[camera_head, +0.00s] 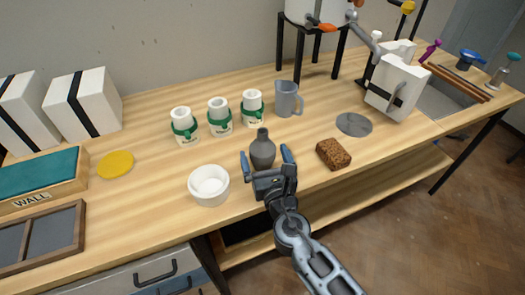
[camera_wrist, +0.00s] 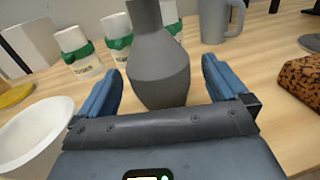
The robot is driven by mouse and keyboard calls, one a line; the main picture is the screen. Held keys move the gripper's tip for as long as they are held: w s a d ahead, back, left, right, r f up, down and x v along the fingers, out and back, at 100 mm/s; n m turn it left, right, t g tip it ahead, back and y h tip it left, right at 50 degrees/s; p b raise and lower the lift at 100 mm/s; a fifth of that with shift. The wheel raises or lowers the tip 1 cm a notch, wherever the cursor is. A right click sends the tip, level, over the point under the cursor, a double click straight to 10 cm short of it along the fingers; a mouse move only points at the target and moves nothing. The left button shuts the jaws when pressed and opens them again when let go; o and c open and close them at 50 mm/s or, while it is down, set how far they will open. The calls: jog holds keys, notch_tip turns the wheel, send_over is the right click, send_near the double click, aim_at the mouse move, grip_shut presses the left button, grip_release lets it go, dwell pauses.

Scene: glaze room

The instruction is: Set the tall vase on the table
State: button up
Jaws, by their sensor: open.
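The tall vase (camera_head: 262,150) is dark grey with a round belly and a narrow neck. It stands upright on the wooden table (camera_head: 330,115) near its front edge. In the wrist view the vase (camera_wrist: 158,70) rises just beyond and between the fingers, its top cut off by the frame. My gripper (camera_head: 268,160) is open, with one blue finger on each side of the vase; it also shows in the wrist view (camera_wrist: 162,85). I see no finger pressed against the vase. The lower front of the vase is partly hidden by my gripper in the head view.
A white bowl (camera_head: 209,186) stands close on the left and a brown sponge-like block (camera_head: 333,154) on the right. Several white jars with green bands (camera_head: 220,118) and a grey jug (camera_head: 287,99) stand behind. A grey disc (camera_head: 354,124) lies further right.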

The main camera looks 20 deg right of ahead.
aim_at(261, 147)
jog(key=shift+w+d, duration=0.15)
jog(key=shift+w, duration=0.85)
jog(key=shift+w+d, duration=0.15)
jog(key=shift+w, duration=0.8)
jog(key=shift+c, duration=0.4)
jog(key=c, duration=0.8)
